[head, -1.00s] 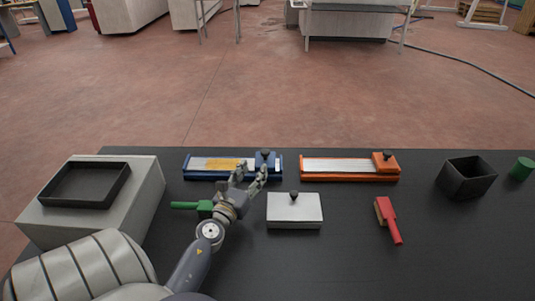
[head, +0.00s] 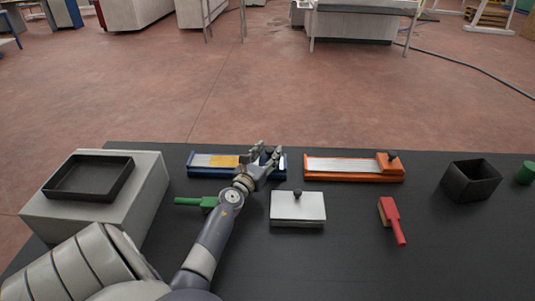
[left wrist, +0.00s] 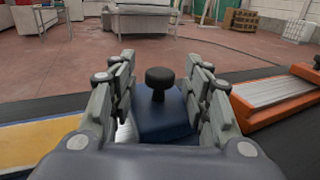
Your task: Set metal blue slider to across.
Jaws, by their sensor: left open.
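The blue slider track (head: 210,174) lies on the black table, with a silver and yellow strip along it. Its blue sliding block (left wrist: 165,125) with a round black knob (left wrist: 160,78) sits at the track's right end. In the head view the block is mostly hidden behind my left gripper (head: 267,150). In the left wrist view my left gripper (left wrist: 159,92) is open, its fingers on either side of the block and knob. I cannot tell whether they touch it. My right gripper is not in view.
An orange slider track (head: 350,176) lies just right of the blue one. A white block with a knob (head: 297,210), a green-handled tool (head: 190,201) and a red brush (head: 391,219) lie in front. A black tray (head: 88,178) is at left, a black bin (head: 470,180) at right.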

